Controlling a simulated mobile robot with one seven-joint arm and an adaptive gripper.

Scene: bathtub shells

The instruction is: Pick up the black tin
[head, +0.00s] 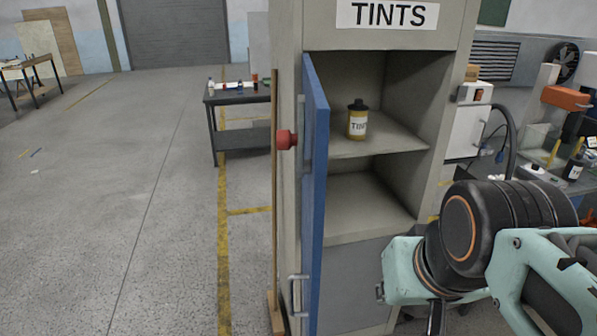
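A small tin (357,121) with a black top and a yellow and white label stands upright on the upper shelf (385,137) of an open cabinet (288,60) marked TINTS. It is the only thing on that shelf. My gripper (436,320) shows only in part at the lower edge, in front of the cabinet's lower right and well below the tin. It is apart from the tin. Its fingertips are cut off by the frame, so I cannot see whether it is open or shut.
A blue cabinet door (315,200) stands open on the left of the opening. A lower shelf (370,205) is empty. A dark table (235,97) with bottles stands behind left. A cluttered bench (555,180) is at right. The floor (120,220) on the left is mostly clear.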

